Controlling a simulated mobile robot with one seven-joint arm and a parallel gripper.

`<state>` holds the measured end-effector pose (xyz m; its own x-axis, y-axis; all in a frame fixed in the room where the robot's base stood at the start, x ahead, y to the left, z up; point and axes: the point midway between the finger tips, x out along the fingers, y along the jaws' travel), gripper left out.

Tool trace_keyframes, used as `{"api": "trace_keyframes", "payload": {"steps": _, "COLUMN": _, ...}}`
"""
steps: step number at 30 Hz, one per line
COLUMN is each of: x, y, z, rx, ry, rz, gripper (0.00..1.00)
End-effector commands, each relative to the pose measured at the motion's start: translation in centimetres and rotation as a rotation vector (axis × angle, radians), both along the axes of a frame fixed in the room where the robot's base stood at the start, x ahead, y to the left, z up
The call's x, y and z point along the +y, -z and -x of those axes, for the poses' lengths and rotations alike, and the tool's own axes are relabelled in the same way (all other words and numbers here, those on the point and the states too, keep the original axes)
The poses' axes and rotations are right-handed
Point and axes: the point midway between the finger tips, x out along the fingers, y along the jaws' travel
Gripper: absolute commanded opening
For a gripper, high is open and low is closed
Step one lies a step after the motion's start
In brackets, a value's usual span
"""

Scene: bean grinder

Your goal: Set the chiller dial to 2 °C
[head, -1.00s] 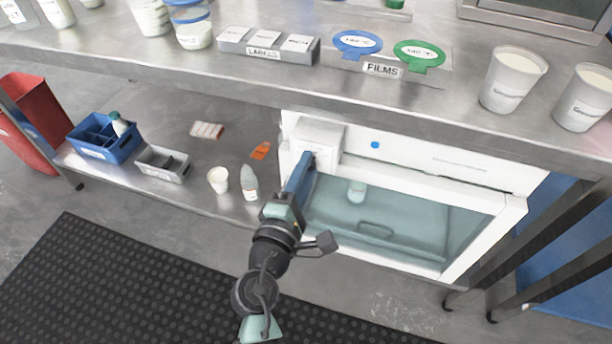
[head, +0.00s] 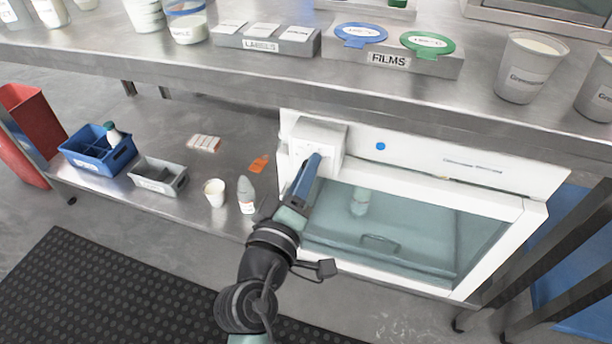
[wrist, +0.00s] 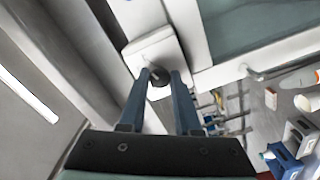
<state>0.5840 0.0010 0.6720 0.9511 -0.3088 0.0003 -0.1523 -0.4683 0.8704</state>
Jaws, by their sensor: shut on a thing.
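The chiller (head: 520,215) is a white, glass-fronted unit under the steel bench. A white box (head: 322,137) sticks out at its upper left. In the wrist view, a small dark round dial (wrist: 157,78) sits on the white box (wrist: 150,50). My gripper (wrist: 160,76) has its two blue fingers on either side of the dial, shut on it. In the head view my gripper (head: 316,160) reaches up to the box's front and hides the dial. No scale or pointer reading can be made out.
A blue dot (head: 381,146) marks the chiller's panel. A bottle (head: 359,201) stands behind the glass. Left on the lower shelf are a white bottle (head: 246,195), a cup (head: 214,192), a grey bin (head: 158,176) and a blue caddy (head: 97,149). The bench edge overhangs above.

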Motion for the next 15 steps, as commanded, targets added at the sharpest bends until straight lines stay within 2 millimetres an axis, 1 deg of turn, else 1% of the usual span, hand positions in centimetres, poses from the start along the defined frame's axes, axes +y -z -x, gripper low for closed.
{"api": "trace_keyframes", "payload": {"steps": 6, "x": 0.03, "y": 0.15, "z": 0.02, "rx": -0.01, "ry": 0.0, "rz": -0.043, "gripper": 0.0}}
{"api": "trace_keyframes", "payload": {"steps": 15, "x": 0.03, "y": 0.12, "z": 0.02, "rx": -0.013, "ry": 0.0, "rz": -0.051, "gripper": 0.0}}
